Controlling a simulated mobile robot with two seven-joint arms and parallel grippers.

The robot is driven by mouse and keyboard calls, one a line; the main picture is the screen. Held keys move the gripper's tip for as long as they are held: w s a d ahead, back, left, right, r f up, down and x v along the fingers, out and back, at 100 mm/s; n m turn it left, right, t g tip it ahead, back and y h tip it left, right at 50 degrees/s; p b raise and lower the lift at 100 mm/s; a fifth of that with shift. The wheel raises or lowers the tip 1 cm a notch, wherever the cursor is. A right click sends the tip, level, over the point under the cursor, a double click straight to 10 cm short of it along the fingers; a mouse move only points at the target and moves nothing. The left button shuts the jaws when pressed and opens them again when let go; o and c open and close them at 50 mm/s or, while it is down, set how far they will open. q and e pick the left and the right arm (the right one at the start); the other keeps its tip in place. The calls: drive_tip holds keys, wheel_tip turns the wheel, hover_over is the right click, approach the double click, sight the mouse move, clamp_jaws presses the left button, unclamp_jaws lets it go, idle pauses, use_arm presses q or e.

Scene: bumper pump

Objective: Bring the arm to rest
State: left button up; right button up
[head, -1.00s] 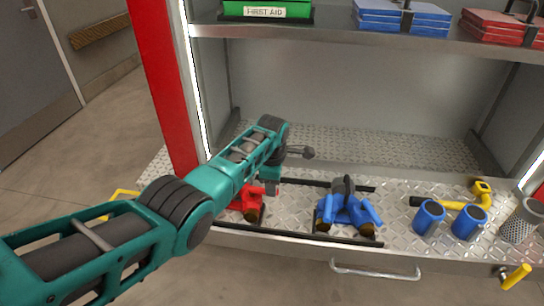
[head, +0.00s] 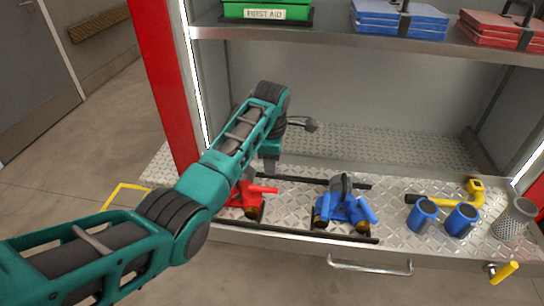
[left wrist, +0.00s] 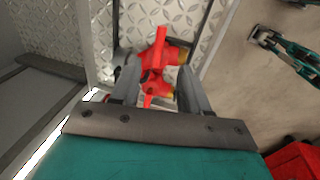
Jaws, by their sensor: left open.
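My left gripper (head: 269,165) is above the red pump (head: 244,197) at the left of the metal deck. In the left wrist view its two fingers (left wrist: 157,88) are apart, with the red pump (left wrist: 155,68) showing beyond and between them. The gripper holds nothing, and the pump sits below on the deck. The arm hides part of the pump in the head view. My right gripper (left wrist: 262,35) shows small at the upper right of the left wrist view, over the floor; its jaws are too small to read.
A blue pump (head: 343,205) stands between dark rails. A shelf (head: 370,38) crosses above, and a red post (head: 160,80) stands left.

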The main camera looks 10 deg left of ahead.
use_arm(q)
drive_tip(key=s+a+f+m, duration=0.2)
drive_tip(key=s+f+m, duration=0.3)
drive_tip(key=s, duration=0.4)
drive_tip(key=s+a+f+m, duration=0.3)
drive_tip(key=s+f+m, duration=0.2)
drive_tip(key=s, duration=0.4)
drive_tip(key=s+a+r+m+t, duration=0.1)
drive_tip(key=s+a+r+m, duration=0.15)
drive_tip(key=s+m, duration=0.45)
drive_tip(key=s+a+r+m+t, duration=0.1)
drive_tip(key=s+r+m, duration=0.3)
drive_tip(key=s, duration=0.7)
drive_tip(key=w+d+f+t+h, duration=0.2)
drive_tip(key=w+f+t, duration=0.4)
drive_tip(key=f, duration=0.3)
drive_tip(key=shift+w+d+t, duration=0.35)
drive_tip(key=shift+w+t, duration=0.05)
drive_tip(key=shift+w, duration=0.1)
